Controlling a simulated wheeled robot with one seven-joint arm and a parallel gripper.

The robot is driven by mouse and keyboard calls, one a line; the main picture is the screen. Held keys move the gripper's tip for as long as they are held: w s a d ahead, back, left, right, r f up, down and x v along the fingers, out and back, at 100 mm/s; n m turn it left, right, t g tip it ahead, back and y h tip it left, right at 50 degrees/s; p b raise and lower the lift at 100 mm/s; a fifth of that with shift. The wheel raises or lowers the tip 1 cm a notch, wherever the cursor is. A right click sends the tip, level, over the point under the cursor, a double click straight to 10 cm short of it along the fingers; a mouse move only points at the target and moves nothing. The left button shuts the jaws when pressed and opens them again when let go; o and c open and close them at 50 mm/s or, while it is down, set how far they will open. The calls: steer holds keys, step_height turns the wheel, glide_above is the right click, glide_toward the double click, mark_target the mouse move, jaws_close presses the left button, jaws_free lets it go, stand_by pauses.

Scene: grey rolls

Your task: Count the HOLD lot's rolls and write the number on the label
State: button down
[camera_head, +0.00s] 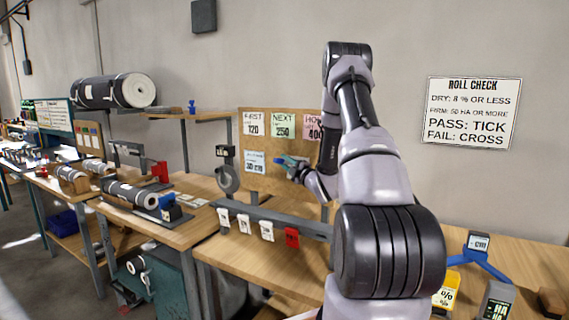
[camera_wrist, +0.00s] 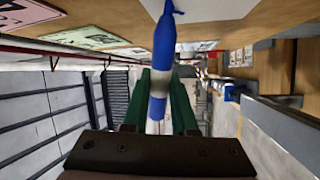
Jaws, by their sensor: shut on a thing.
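My gripper (camera_head: 290,163) is in front of the tan board (camera_head: 243,143), to the left of my arm. In the wrist view my gripper (camera_wrist: 160,92) has its green fingers shut on a blue marker (camera_wrist: 163,50) with a pale band. The marker's tip points away from the gripper, near the board. A pink card (camera_head: 313,127), partly hidden by my arm, reads "HO" and 400. A white card (camera_head: 254,163) hangs lower on the board, its writing too small to read. Grey rolls show at the left: a large one (camera_head: 105,92) up high and smaller ones (camera_head: 130,194) on the bench.
A blue stand (camera_head: 480,262) and a grey meter (camera_head: 497,300) stand at the right. A ROLL CHECK sign (camera_head: 472,112) hangs on the wall.

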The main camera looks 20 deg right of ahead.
steer(key=shift+s+d+f, duration=0.25)
steer(key=shift+s+f, duration=0.05)
steer(key=shift+f, duration=0.3)
stand_by(0.3)
steer(key=shift+w+a+f, duration=0.2)
steer(key=shift+w+f, duration=0.1)
steer(key=shift+f, duration=0.35)
stand_by(0.6)
steer(key=shift+w+a+f, duration=0.45)
steer(key=shift+w+f, duration=0.1)
steer(key=shift+f, duration=0.2)
steer(key=shift+w+a+f, duration=0.4)
steer(key=shift+w+f, duration=0.1)
steer(key=shift+f, duration=0.25)
stand_by(1.9)
steer(key=shift+s+a, duration=0.15)
steer(key=shift+a, duration=0.05)
stand_by(1.4)
steer(key=shift+d, duration=0.15)
stand_by(0.7)
